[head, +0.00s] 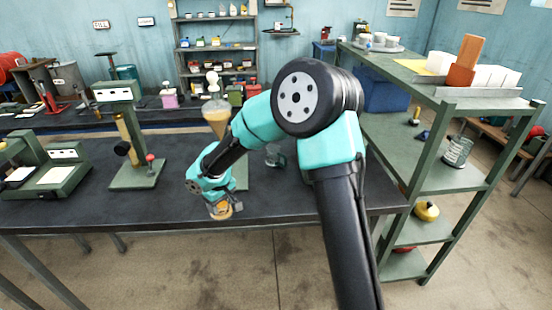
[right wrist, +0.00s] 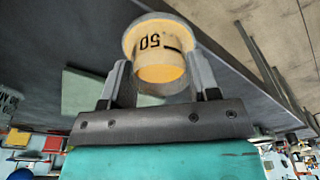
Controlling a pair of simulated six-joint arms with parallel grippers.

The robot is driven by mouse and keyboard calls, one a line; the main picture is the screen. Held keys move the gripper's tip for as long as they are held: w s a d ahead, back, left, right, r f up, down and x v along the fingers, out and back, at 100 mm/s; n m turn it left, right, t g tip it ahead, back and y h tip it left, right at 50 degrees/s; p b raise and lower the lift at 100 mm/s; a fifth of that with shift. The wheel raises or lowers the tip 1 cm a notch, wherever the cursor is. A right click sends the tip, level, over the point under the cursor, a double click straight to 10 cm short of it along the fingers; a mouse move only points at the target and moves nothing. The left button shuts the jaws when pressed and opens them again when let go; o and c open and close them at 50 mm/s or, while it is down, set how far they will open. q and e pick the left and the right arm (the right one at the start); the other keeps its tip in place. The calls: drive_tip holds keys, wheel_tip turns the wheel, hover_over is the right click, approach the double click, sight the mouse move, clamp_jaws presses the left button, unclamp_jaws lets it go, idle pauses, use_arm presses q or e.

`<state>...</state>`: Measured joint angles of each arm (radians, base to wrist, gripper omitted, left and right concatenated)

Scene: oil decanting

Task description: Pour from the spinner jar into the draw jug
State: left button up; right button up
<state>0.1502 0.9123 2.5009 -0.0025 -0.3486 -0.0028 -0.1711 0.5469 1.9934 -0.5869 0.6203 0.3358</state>
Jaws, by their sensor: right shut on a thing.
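A small round jar (head: 221,210) with amber contents is in my right gripper (head: 216,203), low over the front part of the dark bench. In the right wrist view the jar (right wrist: 160,62) sits between the two fingers of the gripper (right wrist: 162,82), which is shut on it. It has a wide pale round end and the black mark 50, seen upside down. A clear glass vessel (head: 275,156) stands behind my right forearm, partly hidden; it may be the draw jug. Whether the held jar touches the bench cannot be told. My left gripper is not in view.
A funnel-shaped glass with amber liquid (head: 216,116) stands behind my right arm. A green stand with a red knob (head: 138,172) and a green machine (head: 50,172) are to the left. A green shelf rack (head: 425,150) borders the right. The bench front (head: 130,210) is clear.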

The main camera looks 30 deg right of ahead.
idle(0.4)
drive_tip(key=m, duration=0.6)
drive_tip(key=shift+m+h, duration=0.4)
drive_tip(key=shift+a, duration=0.1)
idle(0.3)
